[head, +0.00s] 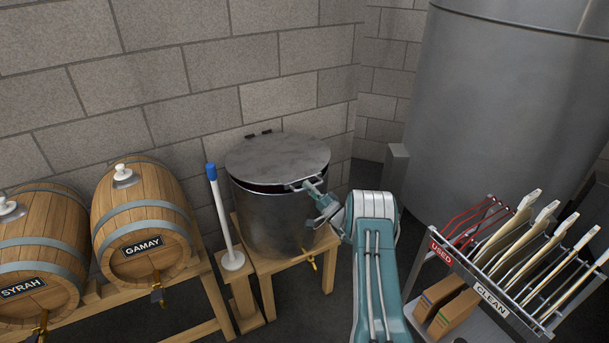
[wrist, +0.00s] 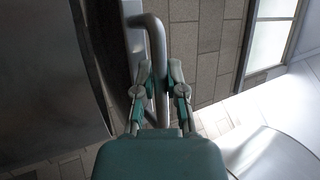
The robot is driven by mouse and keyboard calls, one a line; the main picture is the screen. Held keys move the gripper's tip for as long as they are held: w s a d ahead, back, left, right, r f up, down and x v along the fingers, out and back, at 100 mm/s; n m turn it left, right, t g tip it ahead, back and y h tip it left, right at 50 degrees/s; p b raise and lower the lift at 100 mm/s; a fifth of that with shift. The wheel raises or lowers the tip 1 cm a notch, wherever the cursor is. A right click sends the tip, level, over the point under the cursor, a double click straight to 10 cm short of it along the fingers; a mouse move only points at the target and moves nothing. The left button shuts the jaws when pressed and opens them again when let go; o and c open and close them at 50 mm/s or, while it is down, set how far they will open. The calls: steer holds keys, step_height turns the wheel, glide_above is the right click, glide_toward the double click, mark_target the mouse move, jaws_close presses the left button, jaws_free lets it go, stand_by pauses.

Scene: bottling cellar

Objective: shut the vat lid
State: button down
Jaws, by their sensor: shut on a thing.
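The vat (head: 275,218) is a grey metal cylinder on a wooden stand in the middle of the head view. Its round metal lid (head: 275,157) lies over the top, tilted a little, with a dark gap at the front under its edge. My gripper (head: 302,184) is at the lid's front right edge. In the wrist view my gripper (wrist: 160,82) is shut on the lid's handle (wrist: 158,45), a bent metal bar that passes between the fingers. The lid's edge (wrist: 132,35) shows beside the handle.
Barrels marked Gamay (head: 142,225) and Syrah (head: 40,250) lie on a wooden rack at left. A white rod with a blue top (head: 222,215) stands close beside the vat. A rack of paddles (head: 500,265) is at right, before a large tank (head: 500,110).

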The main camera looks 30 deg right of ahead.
step_height(320, 180, down, 6)
steer(key=n+y, duration=0.1)
steer(key=shift+s+a+f+t, duration=0.2)
steer(key=shift+s+a+t, duration=0.1)
steer(key=shift+t, duration=0.1)
steer(key=c, duration=0.7)
jaws_free()
steer(key=shift+w+d, duration=0.1)
steer(key=shift+d+r, duration=0.1)
steer(key=v, duration=1.2)
steer(key=shift+w, duration=0.1)
